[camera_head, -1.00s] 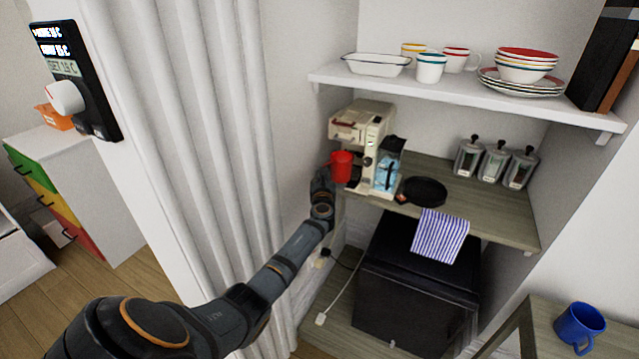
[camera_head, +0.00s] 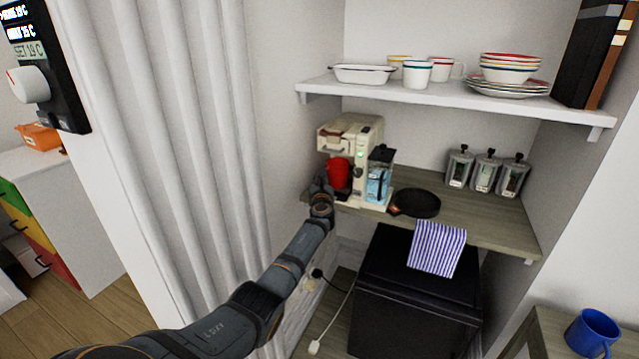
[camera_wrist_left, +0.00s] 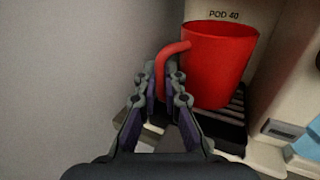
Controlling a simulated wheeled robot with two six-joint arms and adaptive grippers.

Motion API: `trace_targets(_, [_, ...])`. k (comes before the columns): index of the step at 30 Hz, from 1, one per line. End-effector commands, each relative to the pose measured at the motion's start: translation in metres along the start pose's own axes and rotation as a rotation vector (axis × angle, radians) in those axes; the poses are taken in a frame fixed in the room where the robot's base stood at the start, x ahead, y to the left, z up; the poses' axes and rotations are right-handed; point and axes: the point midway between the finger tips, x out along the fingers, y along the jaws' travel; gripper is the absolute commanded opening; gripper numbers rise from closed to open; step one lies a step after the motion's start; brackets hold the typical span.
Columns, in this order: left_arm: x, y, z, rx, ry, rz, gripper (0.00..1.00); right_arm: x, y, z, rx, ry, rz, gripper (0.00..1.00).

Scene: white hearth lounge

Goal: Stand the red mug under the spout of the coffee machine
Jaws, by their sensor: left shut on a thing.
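The red mug (camera_head: 338,175) is upright at the front of the cream coffee machine (camera_head: 368,134), below its overhanging head. My left gripper (camera_head: 323,187) reaches it from the front left. In the left wrist view my left gripper (camera_wrist_left: 162,88) is shut on the handle of the red mug (camera_wrist_left: 215,62). The mug is over the dark slatted drip tray (camera_wrist_left: 237,112), under the "POD 40" marking; I cannot tell whether its base touches the slats. The spout itself is not visible. My right gripper is not in view.
A blue-tinted container (camera_head: 379,178) stands right of the mug. A black pan (camera_head: 414,203) and several canisters (camera_head: 486,174) share the wooden shelf. A white shelf (camera_head: 430,91) with dishes is above. The white curtain (camera_head: 180,130) is left of my arm.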

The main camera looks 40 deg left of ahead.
Motion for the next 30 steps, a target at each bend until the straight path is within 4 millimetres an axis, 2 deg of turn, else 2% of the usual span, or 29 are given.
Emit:
trace_targets(21, [0.0002,0.0000,0.0001,-0.001,-0.003,0.000,0.00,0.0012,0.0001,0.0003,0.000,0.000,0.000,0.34])
trace_targets(22, [0.0002,0.0000,0.0007,-0.001,-0.003,0.000,0.12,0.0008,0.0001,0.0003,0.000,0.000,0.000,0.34])
trace_targets(27, [0.0001,0.0001,0.0002,-0.001,-0.002,0.000,0.34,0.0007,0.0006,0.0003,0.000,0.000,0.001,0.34])
trace_targets(30, [0.0000,0.0001,-0.0001,-0.001,-0.001,0.000,0.34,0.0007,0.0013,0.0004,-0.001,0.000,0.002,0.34])
